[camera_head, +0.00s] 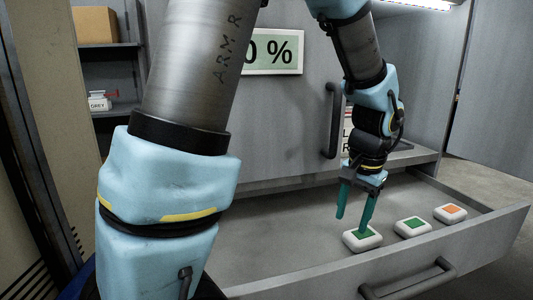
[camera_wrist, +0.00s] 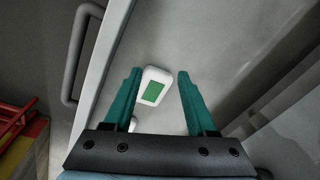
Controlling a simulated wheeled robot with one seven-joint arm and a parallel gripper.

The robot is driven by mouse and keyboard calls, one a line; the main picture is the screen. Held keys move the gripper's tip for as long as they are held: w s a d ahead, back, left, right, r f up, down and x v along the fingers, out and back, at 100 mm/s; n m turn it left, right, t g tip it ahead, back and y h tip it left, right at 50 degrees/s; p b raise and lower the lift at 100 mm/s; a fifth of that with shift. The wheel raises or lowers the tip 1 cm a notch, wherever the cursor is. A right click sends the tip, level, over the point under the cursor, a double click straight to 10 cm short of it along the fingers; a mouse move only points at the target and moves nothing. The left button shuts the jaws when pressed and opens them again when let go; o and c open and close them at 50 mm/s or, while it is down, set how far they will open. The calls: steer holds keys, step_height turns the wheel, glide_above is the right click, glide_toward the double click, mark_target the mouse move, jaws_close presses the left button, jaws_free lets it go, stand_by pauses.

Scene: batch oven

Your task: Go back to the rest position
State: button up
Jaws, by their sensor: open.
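My gripper (camera_head: 352,222) points down into an open grey drawer (camera_head: 290,225), with its teal fingers spread and nothing gripped. A white block with a green top (camera_head: 372,242) lies on the drawer floor just below the fingertips. In the wrist view this block (camera_wrist: 153,88) shows between the two fingers (camera_wrist: 160,73). One finger overlaps it in the head view; I cannot tell whether they touch. A second green-topped block (camera_head: 412,227) and an orange-topped block (camera_head: 450,213) lie to its right in a row.
The drawer front has a dark handle (camera_head: 408,283). A vertical door handle (camera_head: 331,120) and a percent sign panel (camera_head: 275,52) are on the grey cabinet behind. A shelf at left holds a cardboard box (camera_head: 95,25) and a small white labelled item (camera_head: 98,101). The drawer's left part looks clear.

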steer(key=w+a+f+n, duration=0.1)
steer(key=a+n, duration=0.7)
steer(key=a, duration=1.7)
steer(key=shift+a+f+n+h, duration=0.25)
steer(key=shift+a+n+h, duration=0.05)
steer(key=shift+a, duration=0.1)
